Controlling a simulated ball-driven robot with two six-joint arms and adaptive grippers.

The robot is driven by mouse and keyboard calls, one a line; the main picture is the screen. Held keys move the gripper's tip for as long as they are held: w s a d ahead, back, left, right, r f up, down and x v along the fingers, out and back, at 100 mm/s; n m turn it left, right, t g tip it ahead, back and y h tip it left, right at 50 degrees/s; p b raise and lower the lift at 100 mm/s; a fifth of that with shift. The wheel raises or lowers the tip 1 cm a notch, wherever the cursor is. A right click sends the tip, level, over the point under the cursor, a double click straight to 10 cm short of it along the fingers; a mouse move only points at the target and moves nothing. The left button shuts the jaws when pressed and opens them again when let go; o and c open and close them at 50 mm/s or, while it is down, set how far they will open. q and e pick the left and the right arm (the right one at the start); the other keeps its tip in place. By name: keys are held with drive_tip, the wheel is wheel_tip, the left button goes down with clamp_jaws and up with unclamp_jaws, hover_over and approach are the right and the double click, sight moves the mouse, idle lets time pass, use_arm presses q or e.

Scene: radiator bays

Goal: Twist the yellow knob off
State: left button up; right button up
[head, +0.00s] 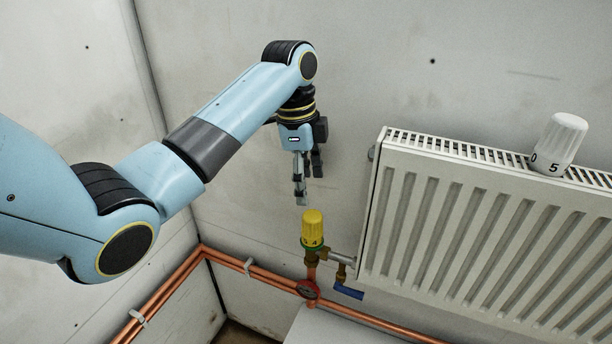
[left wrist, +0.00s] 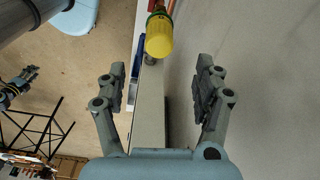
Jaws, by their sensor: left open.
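The yellow knob (head: 313,228) sits upright on the brass valve (head: 312,256) at the left end of the radiator, with a green ring at its base and a dark 4 on its side. My left gripper (head: 309,188) hangs above the knob, pointing down, open and empty, and does not touch it. In the left wrist view the yellow knob (left wrist: 159,38) lies beyond the open fingertips of my left gripper (left wrist: 161,66), roughly between their lines. My right gripper does not show in the head view.
A white radiator (head: 372,215) stands right of the valve, with a white numbered knob (head: 560,143) on its top grille. The wall behind is close.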

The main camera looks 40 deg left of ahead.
sight(311, 215)
use_arm(q)
drive_tip(key=f, duration=0.3)
drive_tip(key=d+f, duration=0.1)
drive_tip(key=f, duration=0.6)
drive_tip(key=shift+w+d+f, duration=0.15)
drive_tip(key=shift+w+f, duration=0.05)
drive_tip(key=shift+w, duration=0.05)
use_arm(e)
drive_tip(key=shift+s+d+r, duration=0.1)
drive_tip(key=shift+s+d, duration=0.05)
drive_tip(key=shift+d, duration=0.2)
use_arm(q)
drive_tip(key=c, duration=1.3)
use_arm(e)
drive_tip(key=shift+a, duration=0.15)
use_arm(q)
drive_tip(key=shift+s+f+p, duration=0.1)
drive_tip(key=shift+f+p, duration=0.05)
drive_tip(key=shift+p, duration=0.15)
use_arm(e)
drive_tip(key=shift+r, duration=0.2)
